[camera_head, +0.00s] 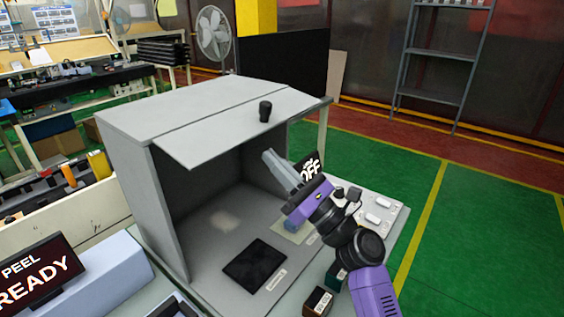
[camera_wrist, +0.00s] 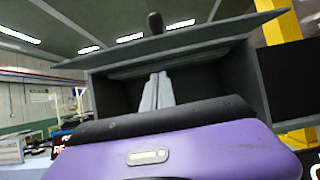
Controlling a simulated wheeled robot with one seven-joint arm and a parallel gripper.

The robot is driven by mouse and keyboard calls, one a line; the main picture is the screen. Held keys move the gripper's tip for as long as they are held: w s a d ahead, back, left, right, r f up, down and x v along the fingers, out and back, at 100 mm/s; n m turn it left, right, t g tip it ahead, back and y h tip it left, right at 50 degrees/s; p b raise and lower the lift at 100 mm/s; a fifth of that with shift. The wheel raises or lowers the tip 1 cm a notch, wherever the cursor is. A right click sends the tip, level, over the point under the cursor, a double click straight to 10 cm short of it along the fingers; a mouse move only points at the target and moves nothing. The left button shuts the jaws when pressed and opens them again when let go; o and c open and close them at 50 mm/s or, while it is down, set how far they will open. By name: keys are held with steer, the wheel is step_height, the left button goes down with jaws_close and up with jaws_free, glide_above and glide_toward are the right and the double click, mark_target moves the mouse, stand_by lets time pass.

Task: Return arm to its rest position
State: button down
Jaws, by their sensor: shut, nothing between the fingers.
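My gripper (camera_head: 268,156) is in front of the open grey box (camera_head: 140,125), with its fingers pointing up and left toward the opening. The fingers are shut together with nothing between them. In the wrist view my gripper (camera_wrist: 156,78) shows against the dark inside of the box (camera_wrist: 218,72). My purple and black arm reaches in from the lower right. The box's lid flap (camera_head: 230,132) is raised and has a black knob (camera_head: 265,111). A black square pad (camera_head: 254,265) lies on the box floor.
An OFF sign (camera_head: 310,167) stands behind my wrist, partly hidden. A READY display (camera_head: 35,277) is at lower left. Small dark blocks (camera_head: 317,301) sit near my arm. White buttons (camera_head: 378,210) are on a panel at right. Green floor (camera_head: 480,225) is open at right.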

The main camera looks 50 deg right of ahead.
steer(key=r+b+v, duration=0.1)
steer(key=b+v, duration=0.1)
steer(key=v, duration=0.7)
steer(key=shift+s, duration=0.45)
